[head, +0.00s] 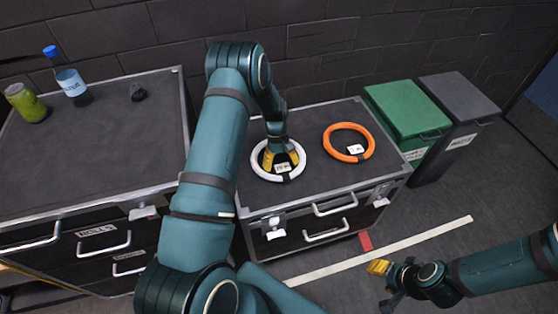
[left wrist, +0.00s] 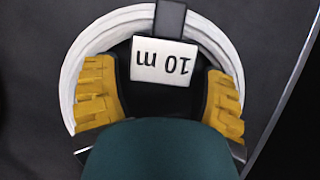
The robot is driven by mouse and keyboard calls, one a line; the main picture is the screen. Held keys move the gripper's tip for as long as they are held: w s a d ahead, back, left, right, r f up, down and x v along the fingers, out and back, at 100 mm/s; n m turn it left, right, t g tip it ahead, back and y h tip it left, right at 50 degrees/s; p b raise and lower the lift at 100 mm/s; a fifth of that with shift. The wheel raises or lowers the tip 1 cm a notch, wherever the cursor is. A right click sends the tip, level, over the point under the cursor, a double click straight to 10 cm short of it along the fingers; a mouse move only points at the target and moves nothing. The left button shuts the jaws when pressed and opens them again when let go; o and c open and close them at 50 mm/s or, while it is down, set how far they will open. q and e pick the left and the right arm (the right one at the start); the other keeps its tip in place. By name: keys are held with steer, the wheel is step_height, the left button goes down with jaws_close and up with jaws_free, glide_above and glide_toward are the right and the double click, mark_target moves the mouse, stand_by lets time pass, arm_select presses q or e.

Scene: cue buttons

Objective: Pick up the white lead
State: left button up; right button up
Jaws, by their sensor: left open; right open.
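The white lead (head: 259,169) is a coiled ring lying flat on the dark top of the right-hand case, with a black strap and a white tag. In the left wrist view the white lead (left wrist: 72,78) fills the upper part, and its tag (left wrist: 164,62) reads "10 m" upside down. My left gripper (head: 280,158) is right over the ring, with its yellow fingers (left wrist: 160,95) spread to either side of the tag. It is open and nothing is clamped. My right gripper (head: 382,279) is open and empty over the floor at the lower right.
An orange lead (head: 348,127) lies on the same case (head: 312,112), right of the white one. Green (head: 408,107) and grey (head: 460,97) bins stand at the right.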

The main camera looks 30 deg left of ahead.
arm_select(q)
steer(key=c, duration=1)
step_height(320, 180, up, 10)
steer(key=shift+r+p, duration=0.1)
steer(key=shift+p, duration=0.95)
